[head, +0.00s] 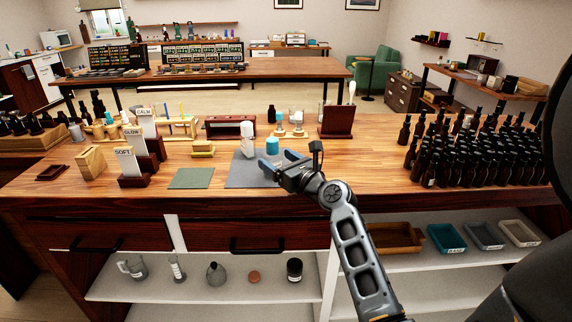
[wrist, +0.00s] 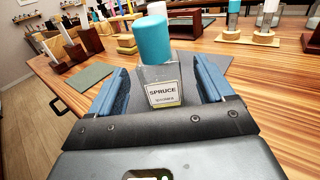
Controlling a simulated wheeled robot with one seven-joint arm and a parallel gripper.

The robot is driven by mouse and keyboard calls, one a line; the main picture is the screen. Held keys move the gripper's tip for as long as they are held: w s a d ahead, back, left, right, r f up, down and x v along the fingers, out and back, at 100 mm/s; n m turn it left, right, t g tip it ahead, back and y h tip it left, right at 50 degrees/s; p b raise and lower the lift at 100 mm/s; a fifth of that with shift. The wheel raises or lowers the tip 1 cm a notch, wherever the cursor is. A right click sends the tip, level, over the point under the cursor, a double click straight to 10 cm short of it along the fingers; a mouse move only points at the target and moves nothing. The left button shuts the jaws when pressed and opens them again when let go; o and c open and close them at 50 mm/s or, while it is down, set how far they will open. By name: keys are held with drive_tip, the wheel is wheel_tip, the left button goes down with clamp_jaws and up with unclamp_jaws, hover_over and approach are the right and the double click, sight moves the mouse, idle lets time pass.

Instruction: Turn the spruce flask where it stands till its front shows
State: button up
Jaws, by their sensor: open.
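The spruce flask (wrist: 160,92) is a grey, see-through flask with a tall teal cap. It stands upright on a dark grey mat (head: 240,180). Its white label, reading SPRUCE, faces the wrist camera nearly straight on. In the head view its teal cap (head: 272,146) shows, and my gripper hides part of its body. My gripper (head: 278,163) is open, low over the mat. In the wrist view its blue fingers stand either side of the flask, with a gap showing on the right; contact on the left is hard to tell.
A white bottle (head: 247,140) stands just behind and left of the flask. A green mat (head: 192,178) and card holders lie to the left. Many dark dropper bottles (head: 455,150) crowd the right. The bench is clear right of my gripper.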

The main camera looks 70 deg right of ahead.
sight(269, 154)
drive_tip(key=shift+x, duration=2.4)
drive_tip(key=shift+c, duration=0.5)
